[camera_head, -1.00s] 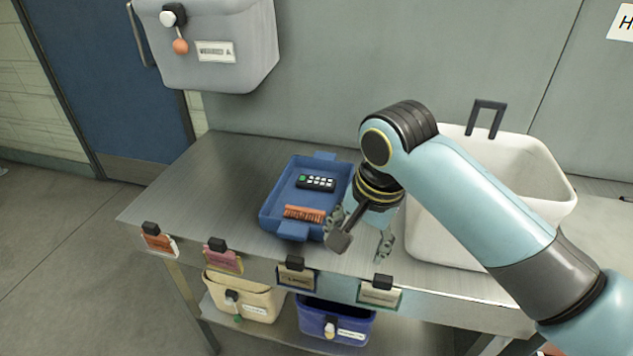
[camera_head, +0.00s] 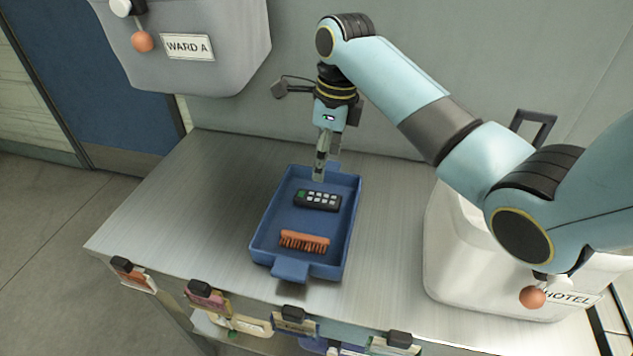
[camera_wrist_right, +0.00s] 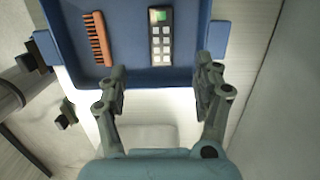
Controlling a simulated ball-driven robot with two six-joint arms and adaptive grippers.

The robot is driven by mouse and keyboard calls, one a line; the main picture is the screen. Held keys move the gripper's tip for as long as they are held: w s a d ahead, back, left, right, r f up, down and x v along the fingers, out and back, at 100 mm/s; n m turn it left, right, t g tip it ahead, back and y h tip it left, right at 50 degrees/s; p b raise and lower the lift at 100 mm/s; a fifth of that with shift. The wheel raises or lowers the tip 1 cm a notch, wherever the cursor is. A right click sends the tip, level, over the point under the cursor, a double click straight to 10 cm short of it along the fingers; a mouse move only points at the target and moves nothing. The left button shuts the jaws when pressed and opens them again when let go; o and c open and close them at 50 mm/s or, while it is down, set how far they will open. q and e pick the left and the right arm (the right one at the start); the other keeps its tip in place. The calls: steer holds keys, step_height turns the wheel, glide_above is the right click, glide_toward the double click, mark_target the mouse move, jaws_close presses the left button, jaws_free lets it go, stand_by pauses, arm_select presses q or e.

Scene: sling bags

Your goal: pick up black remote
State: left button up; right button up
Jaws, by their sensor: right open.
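The black remote (camera_head: 317,200), with pale buttons and one green button, lies in the blue tray (camera_head: 258,232) on the metal table. It also shows in the right wrist view (camera_wrist_right: 161,36), upper middle. My right gripper (camera_head: 319,176) is above the tray's far side, just behind the remote, pointing down. In the right wrist view its two fingers (camera_wrist_right: 161,82) are open with nothing between them, and the remote lies ahead of the gap. My left gripper is not in view.
An orange brush (camera_head: 304,242) lies in the tray, nearer the front. A white bag labelled HOTEL (camera_head: 470,285) stands on the right. A grey WARD A bag (camera_head: 215,45) hangs at upper left. The table left of the tray is clear.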

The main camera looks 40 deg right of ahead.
glide_above(318, 197)
steer(key=f, duration=0.5)
steer(key=shift+s+d, duration=0.15)
steer(key=shift+s, duration=0.1)
steer(key=shift+f, duration=0.4)
steer(key=f, duration=0.4)
steer(key=shift+w+f, duration=0.25)
steer(key=shift+f, duration=0.1)
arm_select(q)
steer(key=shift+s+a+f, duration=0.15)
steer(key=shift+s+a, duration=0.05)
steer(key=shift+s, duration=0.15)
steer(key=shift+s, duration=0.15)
arm_select(e)
steer(key=c, duration=1.2)
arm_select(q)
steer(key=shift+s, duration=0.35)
arm_select(e)
steer(key=shift+c, duration=0.2)
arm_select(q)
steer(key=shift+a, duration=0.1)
arm_select(e)
steer(key=shift+r, duration=0.2)
